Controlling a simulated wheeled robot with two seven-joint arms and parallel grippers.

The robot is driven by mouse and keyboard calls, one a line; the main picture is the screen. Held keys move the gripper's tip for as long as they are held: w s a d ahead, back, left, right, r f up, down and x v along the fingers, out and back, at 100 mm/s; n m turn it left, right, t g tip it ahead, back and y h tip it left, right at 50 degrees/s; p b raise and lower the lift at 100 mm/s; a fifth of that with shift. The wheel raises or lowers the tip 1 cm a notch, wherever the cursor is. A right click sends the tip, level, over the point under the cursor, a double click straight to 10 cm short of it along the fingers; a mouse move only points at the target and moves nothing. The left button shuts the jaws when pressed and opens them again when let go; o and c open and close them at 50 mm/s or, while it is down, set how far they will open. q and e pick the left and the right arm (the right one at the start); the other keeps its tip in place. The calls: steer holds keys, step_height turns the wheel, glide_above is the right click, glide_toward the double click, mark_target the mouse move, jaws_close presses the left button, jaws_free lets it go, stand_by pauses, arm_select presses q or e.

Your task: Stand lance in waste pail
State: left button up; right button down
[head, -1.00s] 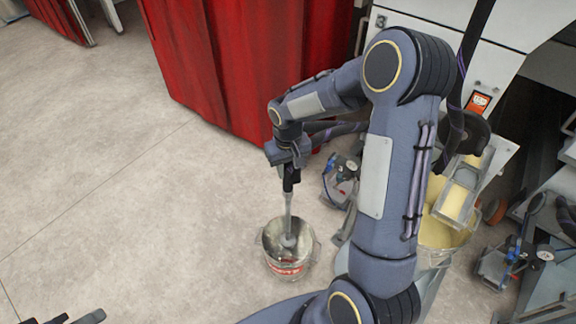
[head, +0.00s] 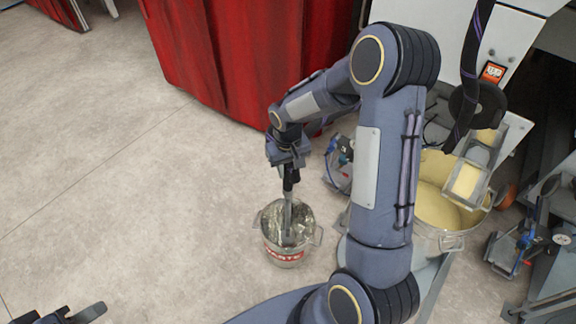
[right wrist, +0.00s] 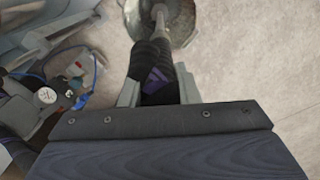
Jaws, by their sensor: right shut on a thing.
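The waste pail (head: 284,256) is a small metal bucket with a red label, standing on the floor at the centre of the head view. The lance (head: 288,212) is a grey tube with a dark upper end. My right gripper (head: 289,168) is shut on its dark upper part, above the pail. The lance hangs near upright and its lower end is inside the pail's mouth. Whether it touches the bottom cannot be told. The right wrist view shows the lance (right wrist: 158,15) running from my fingers to the pail (right wrist: 178,22). My left gripper (head: 82,316) shows partly at the bottom left edge, apart from everything.
A larger pot of yellow liquid (head: 438,205) stands right of my right arm, beneath the machine (head: 425,40). Red curtains (head: 235,60) hang behind the pail. Hose and clamp fittings (head: 340,165) lie near the pail's right. The floor to the left is clear.

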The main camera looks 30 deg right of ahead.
mark_target(288, 186)
steer(key=shift+f+b, duration=2.15)
steer(key=shift+f, duration=1.3)
steer(key=shift+f+b, duration=0.8)
steer(key=shift+f, duration=0.05)
steer(key=c, duration=1)
jaws_free()
step_height(288, 186, up, 7)
steer(key=p, duration=0.2)
steer(key=shift+p, duration=0.35)
steer(key=shift+r, duration=0.4)
